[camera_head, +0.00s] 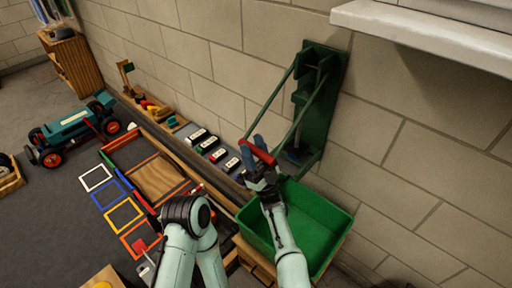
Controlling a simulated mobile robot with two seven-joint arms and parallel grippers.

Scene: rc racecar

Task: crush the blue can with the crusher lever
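The green can crusher (325,75) is fixed to the block wall, with two long lever bars slanting down and out to a red lever handle (268,157). My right gripper (254,150) is at this handle, its dark blue fingers beside and across the red bar. Whether they are closed tight on it I cannot tell. A small dark bluish shape (294,152) shows low in the crusher, behind the lever bars. It may be the blue can, but it is too dark and partly hidden to be sure. My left gripper is not in view.
A green bin (335,196) stands below the crusher, close under my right forearm. A white ledge (430,32) juts from the wall at upper right. Several small blocks (207,144) line the wall bench at left. A toy racecar (72,130) stands on the floor farther left.

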